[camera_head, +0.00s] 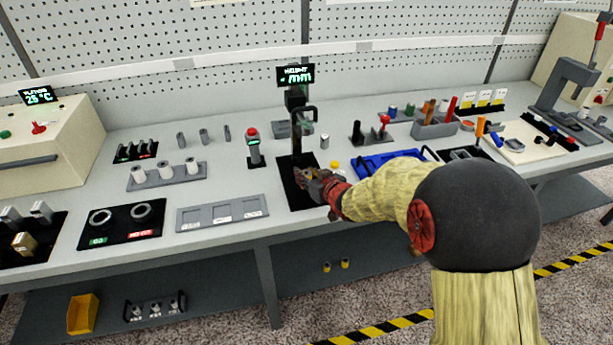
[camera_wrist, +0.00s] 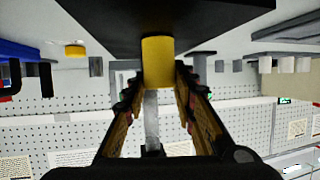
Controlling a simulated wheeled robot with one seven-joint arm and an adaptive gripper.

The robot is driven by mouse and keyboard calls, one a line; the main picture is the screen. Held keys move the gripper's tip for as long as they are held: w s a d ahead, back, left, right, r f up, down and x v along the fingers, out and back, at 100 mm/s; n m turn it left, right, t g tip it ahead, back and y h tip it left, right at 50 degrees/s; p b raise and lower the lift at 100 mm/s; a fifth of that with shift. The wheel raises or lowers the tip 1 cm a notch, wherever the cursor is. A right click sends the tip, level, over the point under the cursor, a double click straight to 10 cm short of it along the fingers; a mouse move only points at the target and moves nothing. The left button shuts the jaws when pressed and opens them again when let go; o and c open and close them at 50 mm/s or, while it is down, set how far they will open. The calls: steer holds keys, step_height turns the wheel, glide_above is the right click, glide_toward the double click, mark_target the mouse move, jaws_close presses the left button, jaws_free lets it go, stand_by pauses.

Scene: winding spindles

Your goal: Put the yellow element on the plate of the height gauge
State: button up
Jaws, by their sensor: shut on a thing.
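The height gauge (camera_head: 298,100) stands near the middle of the bench, with a lit display on top. Its dark plate (camera_head: 288,192) extends toward the front of the bench. My gripper (camera_head: 307,178) is over this plate in the head view. In the wrist view my gripper (camera_wrist: 158,88) is shut on the yellow element (camera_wrist: 158,62), a short cylinder between the fingertips. A dark flat surface (camera_wrist: 150,18), apparently the plate, fills the top of the wrist view beside the element's end. I cannot tell whether they touch. In the head view the fingers mostly hide the held element.
Another yellow piece (camera_head: 334,165) sits right of the plate; it also shows in the wrist view (camera_wrist: 74,50). A blue tray (camera_head: 372,166) lies further right. A grey three-pocket tray (camera_head: 195,219) and a small red-topped device (camera_head: 253,150) stand to the left.

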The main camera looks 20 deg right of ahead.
steer(key=shift+f, duration=0.15)
steer(key=o, duration=1.2)
steer(key=shift+c, duration=0.2)
